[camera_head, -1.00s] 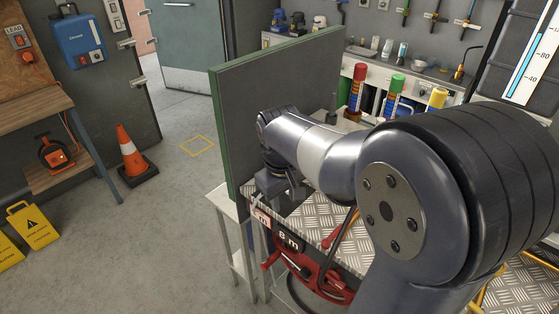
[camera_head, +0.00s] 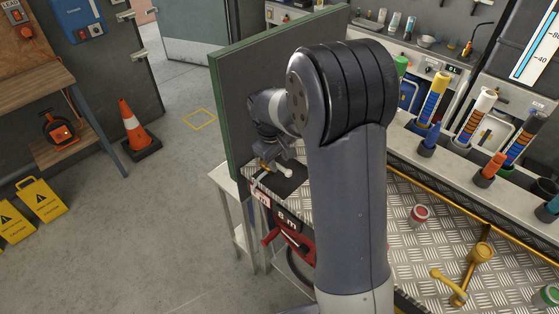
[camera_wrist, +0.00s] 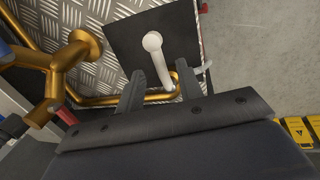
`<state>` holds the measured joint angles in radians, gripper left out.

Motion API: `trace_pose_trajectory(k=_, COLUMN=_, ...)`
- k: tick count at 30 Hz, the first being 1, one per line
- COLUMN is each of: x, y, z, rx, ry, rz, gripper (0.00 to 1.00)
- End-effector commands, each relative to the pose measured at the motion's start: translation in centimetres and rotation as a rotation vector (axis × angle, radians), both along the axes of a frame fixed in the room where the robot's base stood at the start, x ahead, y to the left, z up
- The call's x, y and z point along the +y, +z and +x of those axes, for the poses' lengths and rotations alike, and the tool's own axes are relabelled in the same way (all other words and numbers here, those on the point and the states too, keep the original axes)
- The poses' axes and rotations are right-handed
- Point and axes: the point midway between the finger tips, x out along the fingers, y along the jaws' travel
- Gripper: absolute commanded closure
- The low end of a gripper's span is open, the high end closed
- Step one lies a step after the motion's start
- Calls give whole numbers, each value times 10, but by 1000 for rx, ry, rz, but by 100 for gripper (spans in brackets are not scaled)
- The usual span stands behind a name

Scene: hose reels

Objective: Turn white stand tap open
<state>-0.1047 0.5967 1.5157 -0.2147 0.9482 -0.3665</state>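The white stand tap (camera_wrist: 152,41) stands on a black square plate (camera_wrist: 125,30) in the wrist view. Its round head is near the top, and a white arm runs down from it towards the space between my fingers. Another white piece sticks out to the right, beyond the right finger. In the head view the white tap (camera_head: 281,171) shows small at the left end of the metal-topped bench, under my wrist. My gripper (camera_wrist: 160,70) is open, with both dark fingers apart around the line of the white arm. I cannot tell whether either finger touches it.
A green-edged grey panel (camera_head: 222,120) stands close behind my wrist. A brass pipe (camera_wrist: 75,65) lies left of the plate. The tread-plate bench (camera_head: 405,255) also carries a red-topped fitting (camera_head: 420,214) and a brass tap (camera_head: 470,268). Open floor lies to the left.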

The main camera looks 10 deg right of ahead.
Motion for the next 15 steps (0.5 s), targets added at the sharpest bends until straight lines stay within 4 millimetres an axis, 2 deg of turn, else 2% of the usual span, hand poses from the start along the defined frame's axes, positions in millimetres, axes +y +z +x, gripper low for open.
trace_pose_trajectory(k=6, x=-3, y=-17, z=1, rx=1, ry=0, rz=0, gripper=65)
trace_pose_trajectory(k=15, x=-3, y=-18, z=2, rx=0, ry=-1, rz=0, gripper=67)
